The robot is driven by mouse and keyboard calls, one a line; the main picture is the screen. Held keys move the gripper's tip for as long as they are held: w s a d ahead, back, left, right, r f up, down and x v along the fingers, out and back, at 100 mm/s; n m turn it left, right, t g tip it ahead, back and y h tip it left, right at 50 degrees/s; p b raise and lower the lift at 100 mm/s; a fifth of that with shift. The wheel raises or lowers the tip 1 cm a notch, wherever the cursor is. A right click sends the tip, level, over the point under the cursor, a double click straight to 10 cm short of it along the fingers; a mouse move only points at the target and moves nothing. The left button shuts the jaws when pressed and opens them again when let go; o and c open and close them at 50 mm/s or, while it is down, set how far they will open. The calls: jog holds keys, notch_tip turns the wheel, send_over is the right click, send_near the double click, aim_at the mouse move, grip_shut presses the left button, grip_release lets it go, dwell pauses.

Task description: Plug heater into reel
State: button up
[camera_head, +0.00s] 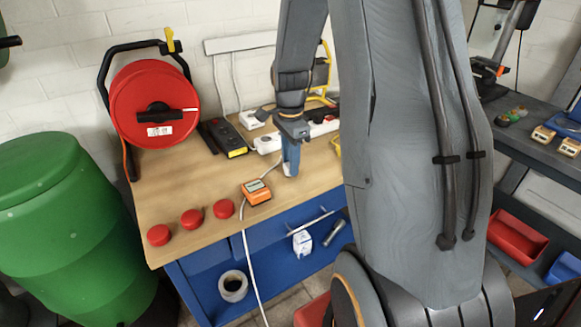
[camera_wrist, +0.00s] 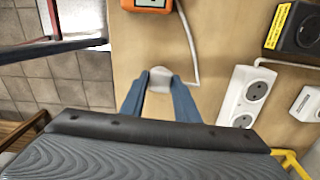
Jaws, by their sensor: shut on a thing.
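The red cable reel (camera_head: 155,105) stands upright in a black frame at the back left of the wooden bench. My gripper (camera_head: 291,170) points down over the bench, right of the reel. In the wrist view, the blue fingers of my gripper (camera_wrist: 160,77) are shut on a white plug (camera_wrist: 160,82). A white cable (camera_wrist: 190,40) runs close by the plug and up past an orange meter (camera_wrist: 148,4). The meter also shows in the head view (camera_head: 256,192). I cannot make out the heater for certain, and the reel's sockets do not show clearly.
Three red round knobs (camera_head: 192,217) lie along the bench's front left. A white power strip (camera_wrist: 246,97) and a black box with a yellow label (camera_wrist: 294,28) lie to the right. A green barrel (camera_head: 70,220) stands left of the bench. Bare wood lies before the reel.

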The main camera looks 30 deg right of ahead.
notch_tip(320, 180, up, 9)
jog(key=shift+f+b, duration=0.1)
jog(key=shift+b, duration=0.7)
